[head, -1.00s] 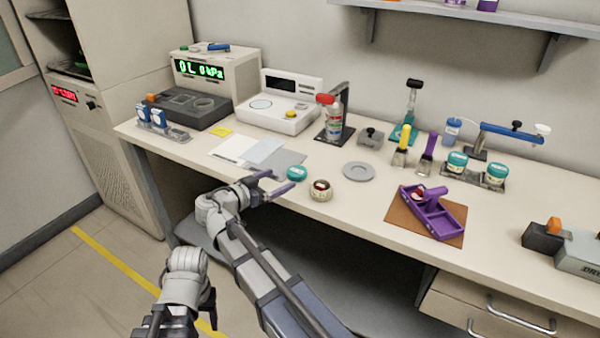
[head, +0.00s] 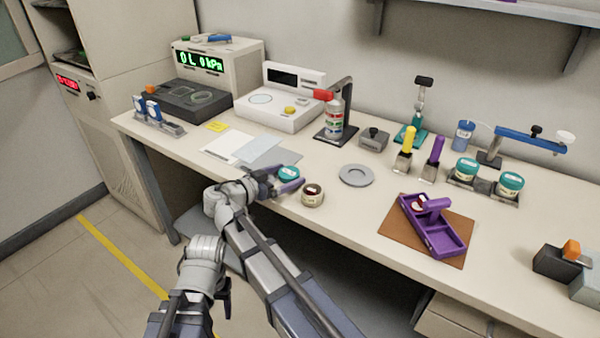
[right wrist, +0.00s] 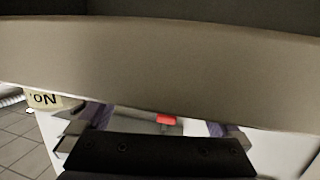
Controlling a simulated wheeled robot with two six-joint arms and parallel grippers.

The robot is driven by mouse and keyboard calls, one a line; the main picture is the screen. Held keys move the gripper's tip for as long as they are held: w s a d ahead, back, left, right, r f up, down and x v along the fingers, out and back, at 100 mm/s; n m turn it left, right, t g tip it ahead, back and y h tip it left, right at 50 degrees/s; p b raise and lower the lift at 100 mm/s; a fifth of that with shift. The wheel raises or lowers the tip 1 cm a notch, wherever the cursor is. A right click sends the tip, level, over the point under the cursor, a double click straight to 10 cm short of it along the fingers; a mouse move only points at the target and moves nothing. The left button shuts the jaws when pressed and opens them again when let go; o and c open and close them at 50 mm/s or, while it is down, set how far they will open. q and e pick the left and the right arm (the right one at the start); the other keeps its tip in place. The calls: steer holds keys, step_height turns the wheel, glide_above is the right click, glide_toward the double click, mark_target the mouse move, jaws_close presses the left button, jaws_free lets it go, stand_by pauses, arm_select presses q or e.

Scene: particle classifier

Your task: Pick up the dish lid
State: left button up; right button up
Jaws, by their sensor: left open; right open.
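The teal dish lid (head: 289,173) is a small round disc with a pale mark on top, near the table's front edge. My right gripper (head: 277,179) is open at the lid, with its purple fingers on either side of it. I cannot tell whether they touch it. An open dish (head: 313,195) with dark red contents stands just right of the lid. My left gripper (head: 225,294) is open and low in front of the table, away from the lid. The right wrist view shows parts of the right gripper's fingers (right wrist: 158,122), but no clear lid.
A grey round plate (head: 356,175) lies right of the dish. A purple tray (head: 447,243) sits on a brown mat further right. Flat sheets (head: 262,150) lie behind the lid. A red-topped bottle (head: 334,118) stands behind. A broad beige band (right wrist: 150,60) fills much of the right wrist view.

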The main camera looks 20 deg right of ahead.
mark_target(285, 174)
steer(key=shift+a+r, duration=0.1)
steer(key=shift+a, duration=0.1)
steer(key=shift+c, duration=0.5)
steer(key=c, duration=1.1)
steer(key=shift+c, duration=0.2)
step_height(285, 174, up, 10)
steer(key=p, duration=1)
